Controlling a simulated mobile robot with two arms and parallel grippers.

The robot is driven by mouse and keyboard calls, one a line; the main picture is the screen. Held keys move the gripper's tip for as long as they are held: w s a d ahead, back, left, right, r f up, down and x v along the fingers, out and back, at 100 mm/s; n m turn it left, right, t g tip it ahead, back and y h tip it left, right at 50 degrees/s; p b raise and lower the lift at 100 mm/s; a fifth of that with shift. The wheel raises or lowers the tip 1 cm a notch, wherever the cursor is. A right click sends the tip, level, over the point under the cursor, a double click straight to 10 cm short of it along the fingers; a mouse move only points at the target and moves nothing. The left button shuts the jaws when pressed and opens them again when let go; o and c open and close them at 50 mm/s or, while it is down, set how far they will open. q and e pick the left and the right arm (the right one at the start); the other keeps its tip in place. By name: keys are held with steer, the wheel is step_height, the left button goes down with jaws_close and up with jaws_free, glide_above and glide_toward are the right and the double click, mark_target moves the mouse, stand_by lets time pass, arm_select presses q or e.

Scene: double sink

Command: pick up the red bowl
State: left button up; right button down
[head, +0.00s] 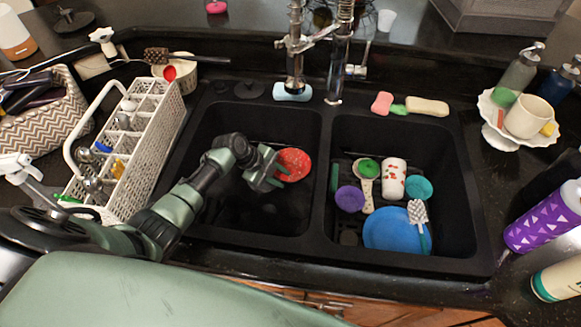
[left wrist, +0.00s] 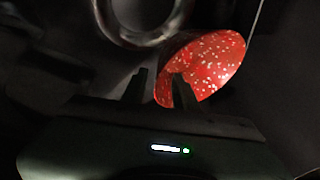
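The red bowl (head: 294,164) is speckled with white and sits tilted in the left sink basin, toward its right side. It also shows in the left wrist view (left wrist: 212,66). My left gripper (head: 272,170) is down in that basin at the bowl's left edge. In the left wrist view its two fingers (left wrist: 159,88) stand apart. The right finger overlaps the bowl, and a bit of red edge shows between the fingers, with dark space beside it. I cannot tell whether a finger touches the bowl. My right gripper is out of view.
The sink divider (head: 323,180) stands right of the bowl. The right basin holds a blue plate (head: 388,230), a white cup (head: 393,178) and several small items. A white caddy (head: 140,140) stands left of the sink. The faucet (head: 296,50) rises behind. The left basin's front is clear.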

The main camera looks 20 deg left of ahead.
arm_select(q)
steer(key=shift+w+d+f, duration=0.1)
steer(key=shift+w+f, duration=0.05)
steer(key=shift+f, duration=0.1)
jaws_close()
stand_by(1.3)
